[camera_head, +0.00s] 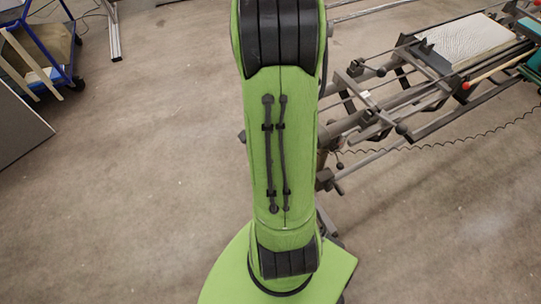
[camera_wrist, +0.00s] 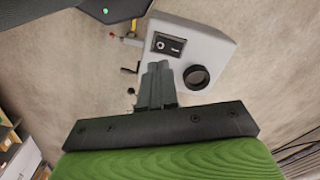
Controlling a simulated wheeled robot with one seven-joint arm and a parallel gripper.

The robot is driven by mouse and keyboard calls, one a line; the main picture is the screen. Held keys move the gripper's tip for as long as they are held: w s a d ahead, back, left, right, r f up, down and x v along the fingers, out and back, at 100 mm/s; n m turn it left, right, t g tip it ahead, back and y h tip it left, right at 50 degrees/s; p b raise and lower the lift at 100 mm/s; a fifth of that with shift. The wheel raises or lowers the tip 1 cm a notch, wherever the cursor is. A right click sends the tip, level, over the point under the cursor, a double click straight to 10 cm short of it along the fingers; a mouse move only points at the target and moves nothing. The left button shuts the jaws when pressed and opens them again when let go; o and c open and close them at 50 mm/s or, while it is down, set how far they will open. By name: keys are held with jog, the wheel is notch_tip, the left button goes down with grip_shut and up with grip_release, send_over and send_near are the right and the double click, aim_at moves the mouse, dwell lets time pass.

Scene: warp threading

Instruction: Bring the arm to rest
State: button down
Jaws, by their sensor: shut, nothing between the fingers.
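My gripper (camera_wrist: 157,70) shows in the wrist view with its dark grey fingers together and nothing between them. Behind the fingers is a light grey box with a black switch and a round black knob; I cannot tell whether the fingertips touch it. In the head view my green arm runs upright through the middle of the picture, and my gripper is out of sight there.
A metal frame machine (camera_head: 372,118) stands at the right of the head view, with a light panel (camera_head: 465,40) on it. A blue cart (camera_head: 50,50) stands at the upper left. The concrete floor (camera_head: 130,190) at left is clear. The grey box (camera_wrist: 213,50) is close in the wrist view.

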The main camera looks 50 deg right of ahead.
dwell(0.3)
jog(key=w+a+r+n+t+h+p, duration=0.1)
jog(key=w+a+r+n+t+p, duration=0.3)
jog(key=a+r+n, duration=0.65)
jog(key=s+a+r+n, duration=0.2)
jog(key=a+r+n, duration=0.2)
jog(key=a+r, duration=0.2)
jog(key=s+a+r+n+t+y, duration=0.1)
jog(key=s+a+r+n, duration=0.2)
jog(key=a+r, duration=0.3)
jog(key=shift+s+r+n+t, duration=0.3)
jog(key=shift+s+r+n, duration=0.05)
jog(key=shift+r, duration=0.05)
jog(key=shift+a, duration=0.1)
